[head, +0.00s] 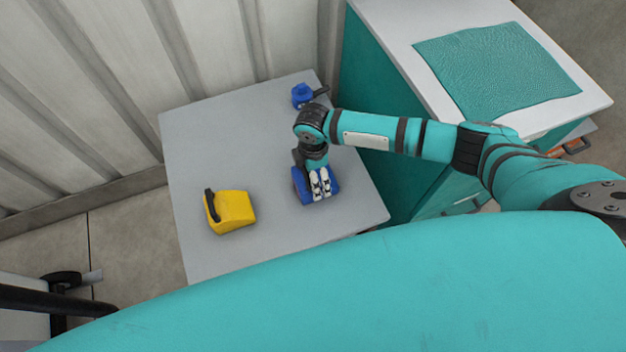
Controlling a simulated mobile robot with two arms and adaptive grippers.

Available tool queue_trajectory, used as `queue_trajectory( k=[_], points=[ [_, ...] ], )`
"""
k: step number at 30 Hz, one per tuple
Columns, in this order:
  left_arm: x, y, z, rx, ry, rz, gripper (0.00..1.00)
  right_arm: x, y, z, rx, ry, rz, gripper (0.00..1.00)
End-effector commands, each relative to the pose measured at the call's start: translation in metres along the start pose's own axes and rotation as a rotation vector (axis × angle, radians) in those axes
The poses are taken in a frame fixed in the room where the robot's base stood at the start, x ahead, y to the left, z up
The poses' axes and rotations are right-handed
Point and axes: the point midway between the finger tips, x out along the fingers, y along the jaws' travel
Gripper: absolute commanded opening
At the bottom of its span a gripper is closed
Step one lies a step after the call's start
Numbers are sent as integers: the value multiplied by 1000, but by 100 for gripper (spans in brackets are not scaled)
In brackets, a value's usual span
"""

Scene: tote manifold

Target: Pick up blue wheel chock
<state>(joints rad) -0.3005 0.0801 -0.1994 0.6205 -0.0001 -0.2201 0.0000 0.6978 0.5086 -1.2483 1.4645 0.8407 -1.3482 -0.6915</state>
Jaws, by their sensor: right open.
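The blue wheel chock (301,188) lies on the grey table, right of the middle. My right gripper (320,196) is directly over it, pointing down, with its pale fingers open. The fingers and wrist hide much of the chock's top, and I cannot tell whether they touch it. My left gripper is not in view.
A yellow wheel chock (232,212) with a black handle sits to the left on the grey table (215,150). A smaller blue object (302,94) with a dark part stands at the back. A teal cabinet with a white top (395,22) and teal mat (500,70) stands right. A ribbed wall is behind.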

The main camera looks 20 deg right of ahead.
Motion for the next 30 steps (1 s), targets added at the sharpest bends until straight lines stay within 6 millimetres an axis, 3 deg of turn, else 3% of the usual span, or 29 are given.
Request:
queue_trajectory(
  k=[3, 17, 26, 27, 30],
  points=[
    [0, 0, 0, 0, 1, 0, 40, 0, 0, 0, 0, 0, 0, 99],
    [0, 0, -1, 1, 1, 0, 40, 0, -1, 0, 1, -1, -2, 39],
    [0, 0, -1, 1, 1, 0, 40, -2, -1, 0, 0, -1, -2, 38],
    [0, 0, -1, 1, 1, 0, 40, -4, -1, 0, 0, -1, -2, 30],
    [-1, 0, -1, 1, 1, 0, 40, -11, 0, 0, 1, 1, -1, 27]
  ],
)
